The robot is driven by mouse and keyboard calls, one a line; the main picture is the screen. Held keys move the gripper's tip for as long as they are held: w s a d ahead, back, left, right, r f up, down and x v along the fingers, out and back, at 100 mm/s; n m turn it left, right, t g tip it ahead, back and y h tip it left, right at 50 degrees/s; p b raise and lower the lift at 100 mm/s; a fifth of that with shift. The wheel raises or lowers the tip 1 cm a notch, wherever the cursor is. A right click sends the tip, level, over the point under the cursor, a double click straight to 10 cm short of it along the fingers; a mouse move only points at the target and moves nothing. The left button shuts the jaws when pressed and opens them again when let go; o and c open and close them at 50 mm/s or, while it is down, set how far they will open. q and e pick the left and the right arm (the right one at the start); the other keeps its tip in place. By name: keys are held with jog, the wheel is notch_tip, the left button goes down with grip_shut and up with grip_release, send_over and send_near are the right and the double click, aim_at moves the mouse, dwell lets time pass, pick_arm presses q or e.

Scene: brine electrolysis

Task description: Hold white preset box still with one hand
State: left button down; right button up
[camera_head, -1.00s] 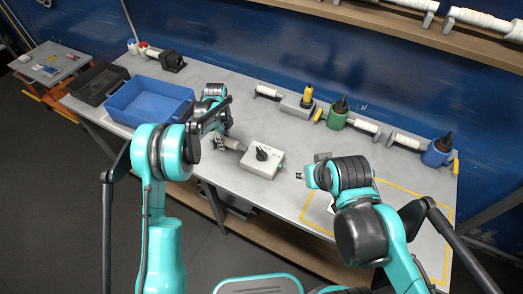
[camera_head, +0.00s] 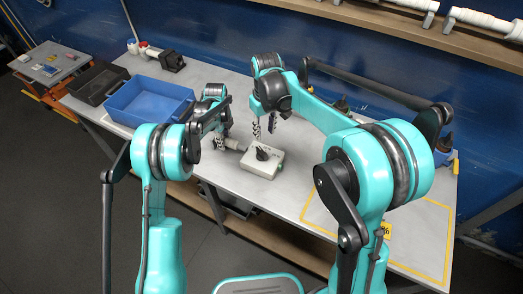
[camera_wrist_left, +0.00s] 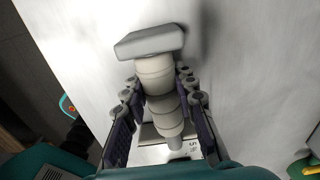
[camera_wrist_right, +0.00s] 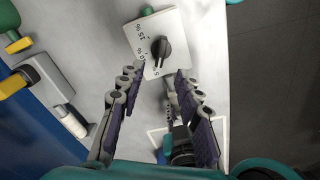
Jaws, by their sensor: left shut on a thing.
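The white preset box (camera_head: 268,170) with a black knob (camera_head: 262,153) lies on the grey table. In the right wrist view, the box (camera_wrist_right: 148,27) shows its knob and printed numbers. My left gripper (camera_head: 223,140) is shut on this cylinder, with a finger on each side. My right gripper (camera_head: 264,128) is open and empty above the box. In its wrist view, the spread fingers (camera_wrist_right: 155,80) point toward the knob, apart from it.
A blue tray (camera_head: 150,99) and a dark tray (camera_head: 97,83) stand at the left of the table. A yellow-taped area (camera_head: 424,277) lies at the right. My right arm hides much of the table's back. Bare table (camera_head: 290,200) is clear in front of the box.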

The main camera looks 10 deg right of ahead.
aim_at(262, 151)
jog(key=f, duration=0.9)
jog(key=w+f, duration=0.1)
jog(key=f, duration=0.3)
jog(key=shift+a+f, duration=0.15)
jog(key=shift+a, duration=0.25)
grip_shut()
